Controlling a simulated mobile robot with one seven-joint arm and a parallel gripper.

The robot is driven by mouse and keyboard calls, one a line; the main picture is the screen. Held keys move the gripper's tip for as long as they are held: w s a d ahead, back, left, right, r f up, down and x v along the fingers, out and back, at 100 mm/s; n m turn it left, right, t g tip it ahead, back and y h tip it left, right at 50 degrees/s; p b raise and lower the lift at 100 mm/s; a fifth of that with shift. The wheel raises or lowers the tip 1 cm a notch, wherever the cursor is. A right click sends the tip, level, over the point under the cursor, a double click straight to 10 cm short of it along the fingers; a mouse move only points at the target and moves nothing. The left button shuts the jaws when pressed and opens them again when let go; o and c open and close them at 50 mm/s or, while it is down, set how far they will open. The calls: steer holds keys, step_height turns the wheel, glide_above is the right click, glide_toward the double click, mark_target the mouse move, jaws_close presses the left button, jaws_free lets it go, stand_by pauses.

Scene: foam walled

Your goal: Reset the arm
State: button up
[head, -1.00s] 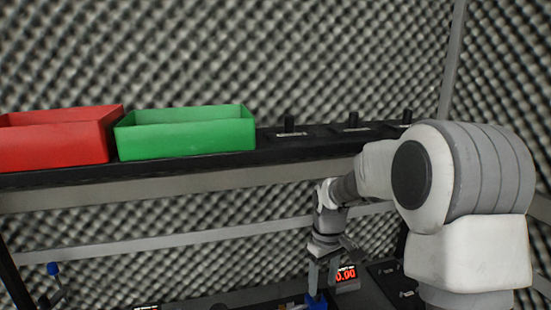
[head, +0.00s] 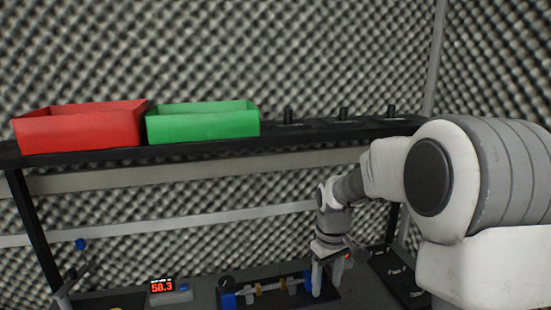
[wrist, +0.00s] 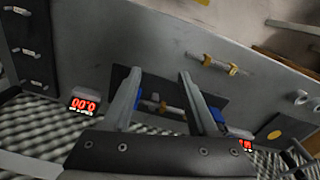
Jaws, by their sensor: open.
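My gripper (head: 328,284) is low over the bench in the head view, its fingers pointing down beside the right end of a small shaft fixture. The fixture has blue end blocks (head: 229,301) and gold-coloured parts on a dark base (head: 262,298). In the wrist view my gripper (wrist: 160,75) shows two fingers spread apart with nothing held between them. The fixture (wrist: 152,104) shows beyond the gap between the fingers. Whether a finger touches the right blue block cannot be told.
A red bin (head: 80,132) and a green bin (head: 203,124) stand on the black shelf (head: 275,138) above the bench. Several dark knobs stand on its right. A red-digit display (head: 163,287) sits left of the fixture. A dark panel (head: 397,272) lies at the right.

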steer(key=s+r+m+t, duration=0.1)
steer(key=s+r+m, duration=0.1)
steer(key=s+r, duration=0.2)
steer(key=s+d+r+m+t, duration=0.1)
steer(key=s+r, duration=0.4)
steer(key=s, duration=0.6)
steer(key=s+d+r+m+t, duration=0.1)
steer(key=s+r+m+t, duration=0.1)
steer(key=s, duration=0.6)
step_height(320, 180, up, 3)
steer(key=shift+s+f+m+t, duration=0.15)
steer(key=shift+m+t, duration=0.15)
steer(key=shift+t, duration=0.3)
